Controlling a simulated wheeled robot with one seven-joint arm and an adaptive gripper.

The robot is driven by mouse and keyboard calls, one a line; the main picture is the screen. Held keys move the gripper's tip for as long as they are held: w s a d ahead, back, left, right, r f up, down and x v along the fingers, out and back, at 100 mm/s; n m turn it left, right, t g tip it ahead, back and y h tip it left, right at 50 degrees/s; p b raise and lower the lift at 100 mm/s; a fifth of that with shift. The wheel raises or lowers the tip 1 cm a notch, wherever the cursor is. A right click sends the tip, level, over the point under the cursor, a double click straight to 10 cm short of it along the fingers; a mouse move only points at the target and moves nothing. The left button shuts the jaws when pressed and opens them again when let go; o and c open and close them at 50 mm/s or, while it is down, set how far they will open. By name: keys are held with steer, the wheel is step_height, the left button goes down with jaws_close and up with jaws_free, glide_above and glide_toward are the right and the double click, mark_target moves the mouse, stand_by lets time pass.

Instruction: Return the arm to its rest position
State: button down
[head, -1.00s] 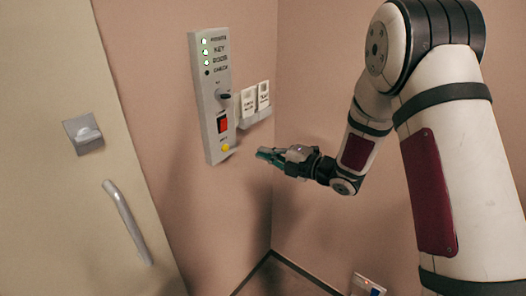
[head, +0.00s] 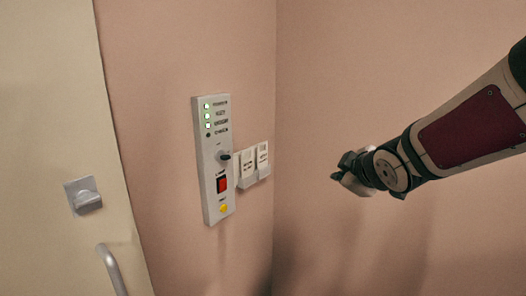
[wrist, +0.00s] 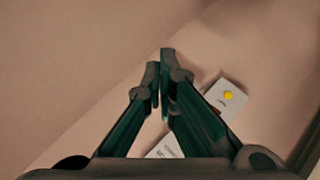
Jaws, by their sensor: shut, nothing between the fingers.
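My gripper (head: 345,172) is at the right in the head view, out in front of the pink wall and to the right of the control panel, touching nothing. In the wrist view its two dark green fingers (wrist: 160,85) come together at their tips with nothing between them. The grey control panel (head: 209,160) hangs on the wall near the door. It has several lit green lamps, a dark key knob, a red switch and a yellow button. The lower end of the panel (wrist: 228,100) shows behind the fingers in the wrist view, with the yellow button visible.
Two white switch plates (head: 247,169) are on the wall just right of the panel. A beige door (head: 50,130) with a grey lock plate (head: 83,195) and a bar handle (head: 111,270) is at the left. The space in front of the right wall (head: 400,70) looks clear.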

steer(key=s+m+g, duration=0.6)
steer(key=s+m, duration=0.6)
steer(key=s, duration=1.7)
steer(key=shift+s+d+f+h, duration=0.15)
steer(key=shift+d+f+h, duration=0.15)
steer(key=shift+d+f, duration=0.05)
